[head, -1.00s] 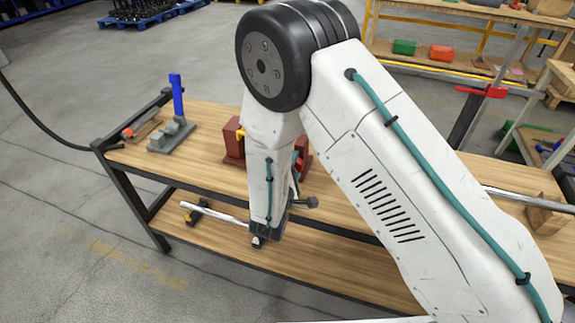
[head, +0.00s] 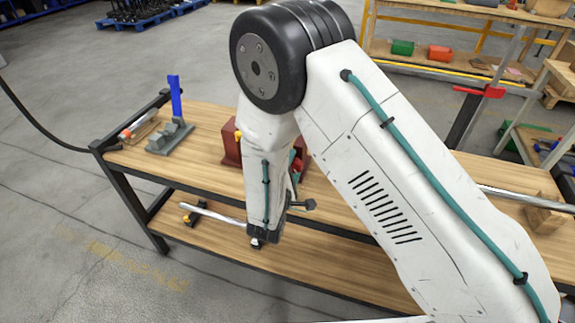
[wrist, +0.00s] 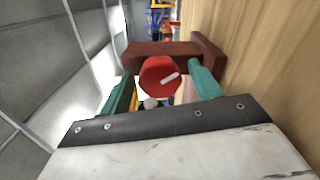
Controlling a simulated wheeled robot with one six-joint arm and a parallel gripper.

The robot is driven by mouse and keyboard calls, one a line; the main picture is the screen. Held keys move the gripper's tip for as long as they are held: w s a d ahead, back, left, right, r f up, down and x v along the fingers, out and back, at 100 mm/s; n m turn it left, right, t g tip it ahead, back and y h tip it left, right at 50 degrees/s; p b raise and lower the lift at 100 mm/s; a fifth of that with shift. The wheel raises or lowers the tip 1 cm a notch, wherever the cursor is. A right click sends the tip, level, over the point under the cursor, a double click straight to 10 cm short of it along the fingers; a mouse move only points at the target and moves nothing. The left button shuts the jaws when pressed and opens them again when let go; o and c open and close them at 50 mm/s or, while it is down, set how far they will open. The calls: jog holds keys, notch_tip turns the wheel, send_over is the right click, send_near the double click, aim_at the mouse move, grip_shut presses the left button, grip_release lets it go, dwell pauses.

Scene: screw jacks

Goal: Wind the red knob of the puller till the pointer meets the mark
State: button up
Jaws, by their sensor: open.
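The puller (wrist: 205,50) is a dark red frame; in the wrist view it spans the area behind the knob. Its red knob (wrist: 158,77) is round and faces the wrist camera, with a white bar on its face slanting up to the right. My gripper (wrist: 163,80) is open, its two teal fingers at the left and right of the knob with gaps showing. I cannot tell how deep the knob sits between them. In the head view the dark red puller (head: 231,150) is mostly hidden behind my arm. I cannot make out the pointer or mark.
The puller stands on a wooden workbench (head: 345,200) with a lower shelf. A grey fixture with a blue upright (head: 176,95) stands at the bench's left end, beside an orange-ended tool (head: 135,128). A wooden block (head: 545,215) is at the right. A grey bar (head: 215,215) lies below.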

jog(key=v, duration=0.7)
jog(key=shift+d, duration=0.1)
